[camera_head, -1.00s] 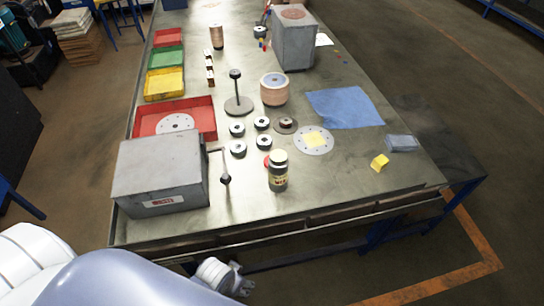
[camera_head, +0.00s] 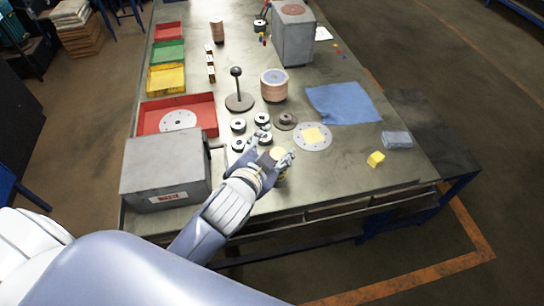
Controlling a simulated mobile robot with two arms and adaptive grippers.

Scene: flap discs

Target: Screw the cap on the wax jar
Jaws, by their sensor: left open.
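The wax jar (camera_head: 281,178) stands near the front edge of the table, mostly hidden behind my left gripper. A pale cream top (camera_head: 278,153) shows on it, between the fingers. My left gripper (camera_head: 270,153) is open, with its fingers spread on either side of the jar's top. I cannot tell whether the fingers touch it. No separate cap can be made out near the jar. My right gripper is not in view.
Several dark-and-silver rings (camera_head: 238,125) lie just behind the gripper.

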